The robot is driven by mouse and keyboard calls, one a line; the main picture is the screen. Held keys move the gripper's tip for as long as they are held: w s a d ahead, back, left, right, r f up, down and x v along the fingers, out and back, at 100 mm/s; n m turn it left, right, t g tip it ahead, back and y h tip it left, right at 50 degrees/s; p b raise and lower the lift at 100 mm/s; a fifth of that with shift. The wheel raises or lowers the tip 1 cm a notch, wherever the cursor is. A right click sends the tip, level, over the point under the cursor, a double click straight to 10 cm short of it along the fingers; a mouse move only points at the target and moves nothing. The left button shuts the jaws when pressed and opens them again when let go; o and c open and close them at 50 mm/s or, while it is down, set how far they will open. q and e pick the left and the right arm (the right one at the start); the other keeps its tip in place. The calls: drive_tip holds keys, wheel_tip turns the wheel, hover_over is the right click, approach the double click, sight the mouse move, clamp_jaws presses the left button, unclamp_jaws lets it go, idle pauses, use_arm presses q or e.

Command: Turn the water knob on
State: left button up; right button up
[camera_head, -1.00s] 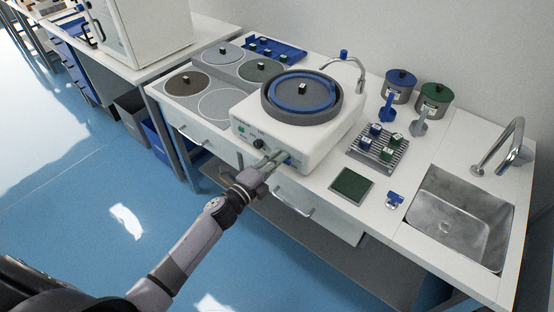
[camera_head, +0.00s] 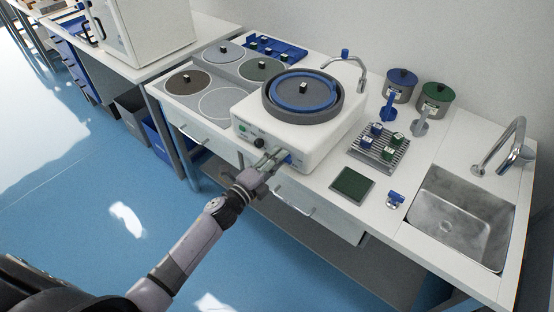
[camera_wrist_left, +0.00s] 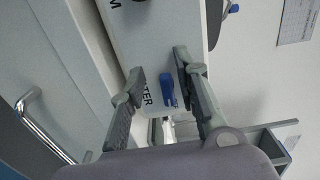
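The water knob is a small blue lever (camera_wrist_left: 168,90) on the front of the white grinder-polisher (camera_head: 318,140), at the right of its front panel. In the left wrist view it stands beside black lettering ending in "TER". My left gripper (camera_wrist_left: 160,70) is open, with one finger on each side of the blue lever; I see a gap to both fingers. In the head view the left gripper (camera_head: 272,157) is right at the front panel, and its fingers partly hide the knob. My right gripper is not in view.
A black dial (camera_head: 259,143) and a green button (camera_head: 243,128) sit left of the knob on the panel. A drawer handle (camera_head: 294,200) lies just below. A green mat (camera_head: 352,184) and a sink (camera_head: 455,225) are to the right.

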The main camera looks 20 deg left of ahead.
use_arm(q)
drive_tip(key=shift+r, duration=0.1)
drive_tip(key=v, duration=1.2)
drive_tip(key=s+a+f+n+g+y, duration=0.1)
drive_tip(key=s+f+n+g+y, duration=0.2)
drive_tip(key=f, duration=0.6)
drive_tip(key=s+a+f+n+g, duration=0.1)
drive_tip(key=s+f+n, duration=0.3)
drive_tip(key=f, duration=0.6)
drive_tip(key=s+a+f+n+g+y, duration=0.2)
drive_tip(key=s+f+n, duration=0.15)
drive_tip(key=f, duration=0.55)
drive_tip(key=s+d+f+n+g, duration=0.1)
drive_tip(key=s+f+n+g, duration=0.2)
drive_tip(key=s+f, duration=0.3)
drive_tip(key=s+d+f+n+g, duration=0.1)
drive_tip(key=s+f+n+g, duration=0.2)
drive_tip(key=s, duration=1.1)
drive_tip(key=s+d+f+n+g+y, duration=0.1)
drive_tip(key=s+f+n+g, duration=0.2)
drive_tip(key=s+f, duration=0.6)
drive_tip(key=shift+s+d+f+g, duration=0.2)
drive_tip(key=shift+s+f+g, duration=0.1)
drive_tip(key=shift+s+g, duration=0.2)
